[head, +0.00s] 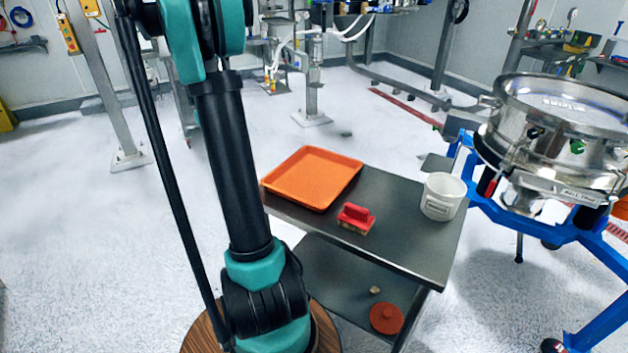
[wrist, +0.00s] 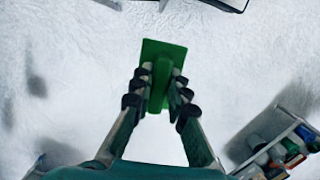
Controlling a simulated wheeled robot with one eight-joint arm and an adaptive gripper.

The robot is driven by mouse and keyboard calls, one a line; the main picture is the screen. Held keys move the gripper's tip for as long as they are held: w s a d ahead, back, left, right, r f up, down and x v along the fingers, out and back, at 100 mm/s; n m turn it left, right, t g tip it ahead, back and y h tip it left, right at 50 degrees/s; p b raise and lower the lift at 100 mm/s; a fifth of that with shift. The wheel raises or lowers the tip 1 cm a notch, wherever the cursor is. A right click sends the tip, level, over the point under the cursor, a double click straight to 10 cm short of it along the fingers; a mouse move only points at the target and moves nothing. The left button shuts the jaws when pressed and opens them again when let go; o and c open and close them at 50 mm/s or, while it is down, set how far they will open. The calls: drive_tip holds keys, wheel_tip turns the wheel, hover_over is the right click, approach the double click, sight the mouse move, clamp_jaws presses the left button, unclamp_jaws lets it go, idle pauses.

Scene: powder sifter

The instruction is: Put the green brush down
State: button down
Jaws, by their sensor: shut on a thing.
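The green brush (wrist: 153,53) shows in the wrist view as a flat green plate with a raised green handle. My gripper (wrist: 160,85) is shut on the handle, with one finger on each side. The brush is held in the air above the pale floor (wrist: 70,80). Neither the gripper nor the green brush shows in the head view. The dark-topped cart (head: 400,215) stands at centre right in the head view.
An orange tray (head: 312,178), a red brush (head: 356,218) and a white tub (head: 442,196) stand on the cart. A round red lid (head: 386,318) lies on its lower shelf. The steel sifter (head: 560,130) on a blue frame stands right. The cart top has bare room at front.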

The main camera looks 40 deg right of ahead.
drive_tip(key=s+d+r, duration=1.1)
drive_tip(key=s+d, duration=0.1)
drive_tip(key=d, duration=0.2)
wheel_tip(320, 180, up, 7)
drive_tip(key=n, duration=0.2)
hover_over(314, 180)
wheel_tip(314, 180, down, 19)
drive_tip(key=shift+d+f, duration=0.1)
drive_tip(key=c, duration=1.5)
unclamp_jaws()
drive_tip(key=shift+f, duration=0.1)
drive_tip(key=r, duration=0.4)
drive_tip(key=w+r, duration=0.1)
drive_tip(key=r, duration=0.3)
drive_tip(key=w+r, duration=0.1)
drive_tip(key=r, duration=0.3)
drive_tip(key=shift+a, duration=0.25)
